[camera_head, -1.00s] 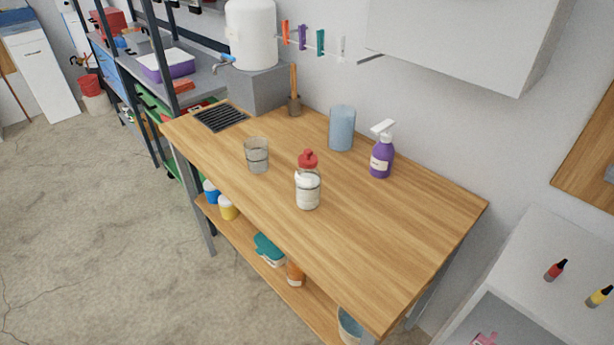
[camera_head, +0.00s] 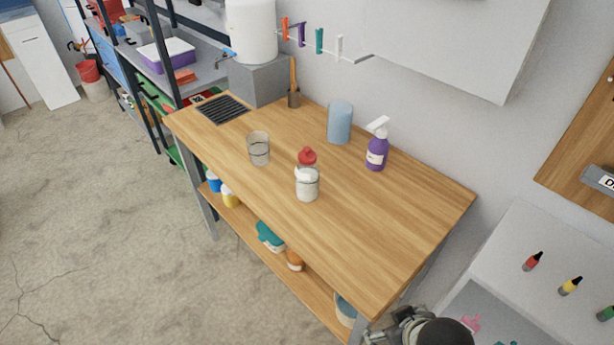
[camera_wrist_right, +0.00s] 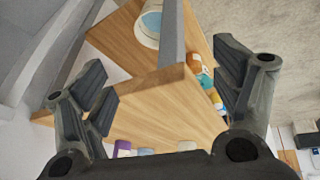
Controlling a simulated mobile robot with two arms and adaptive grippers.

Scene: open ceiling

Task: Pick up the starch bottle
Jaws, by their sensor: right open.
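A clear bottle with white contents and a red cap (camera_head: 307,184) stands upright near the middle of the wooden table (camera_head: 390,235) in the head view. A purple spray bottle (camera_head: 377,153) with a white trigger and a pale label stands behind it to the right. I cannot read which label says starch. My right gripper (camera_wrist_right: 165,85) is open and empty in the right wrist view, with the table corner between its fingers. Part of my right arm shows at the bottom of the head view, well short of both bottles. My left gripper is not in view.
A glass beaker (camera_head: 259,148), a blue cylinder (camera_head: 340,122) and a pestle in a holder (camera_head: 293,92) stand on the table. The table's right part is clear. Tubs lie on the lower shelf (camera_head: 250,232). A white cabinet (camera_head: 450,40) hangs above.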

